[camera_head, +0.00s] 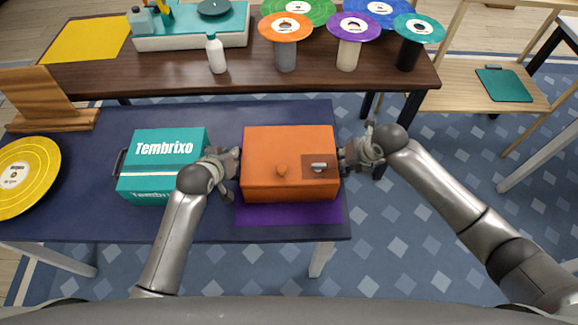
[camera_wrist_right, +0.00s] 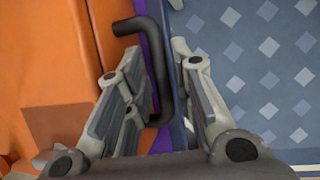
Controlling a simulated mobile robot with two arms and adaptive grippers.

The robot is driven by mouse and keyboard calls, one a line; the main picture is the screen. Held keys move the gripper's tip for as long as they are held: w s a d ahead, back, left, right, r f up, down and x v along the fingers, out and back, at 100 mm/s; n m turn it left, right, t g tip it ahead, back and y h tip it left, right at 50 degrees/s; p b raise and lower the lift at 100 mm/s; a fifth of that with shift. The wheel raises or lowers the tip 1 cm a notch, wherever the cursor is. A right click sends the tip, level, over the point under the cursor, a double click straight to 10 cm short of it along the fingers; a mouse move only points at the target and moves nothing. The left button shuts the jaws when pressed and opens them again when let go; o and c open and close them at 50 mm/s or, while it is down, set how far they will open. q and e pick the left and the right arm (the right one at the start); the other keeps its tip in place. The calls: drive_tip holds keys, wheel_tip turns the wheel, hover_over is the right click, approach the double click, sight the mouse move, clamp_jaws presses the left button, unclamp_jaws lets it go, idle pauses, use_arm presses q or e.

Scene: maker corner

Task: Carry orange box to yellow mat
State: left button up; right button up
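The orange box (camera_head: 290,150) sits on a purple mat (camera_head: 290,214) at the right end of the near navy table. The yellow mat (camera_head: 86,40) lies flat at the back left of the far brown table. My left gripper (camera_head: 234,160) is at the box's left side; its fingers are too small to read. My right gripper (camera_head: 347,158) is at the box's right side. In the right wrist view its fingers are apart, with the box's dark handle (camera_wrist_right: 158,75) between them, beside the orange wall. The left handle is hidden.
A teal box (camera_head: 140,182) stands left of my left gripper. A wooden stand (camera_head: 40,100) and a yellow disc (camera_head: 25,175) are farther left. The far table holds a white bottle (camera_head: 216,55), a teal-topped case (camera_head: 190,42) and several disc-topped posts. A floor gap separates the tables.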

use_arm(q)
clamp_jaws()
use_arm(e)
clamp_jaws()
use_arm(q)
drive_tip(key=shift+w+r, duration=0.1)
drive_tip(key=shift+r, duration=0.1)
use_arm(e)
drive_tip(key=shift+w+r, duration=0.1)
drive_tip(key=shift+r, duration=0.15)
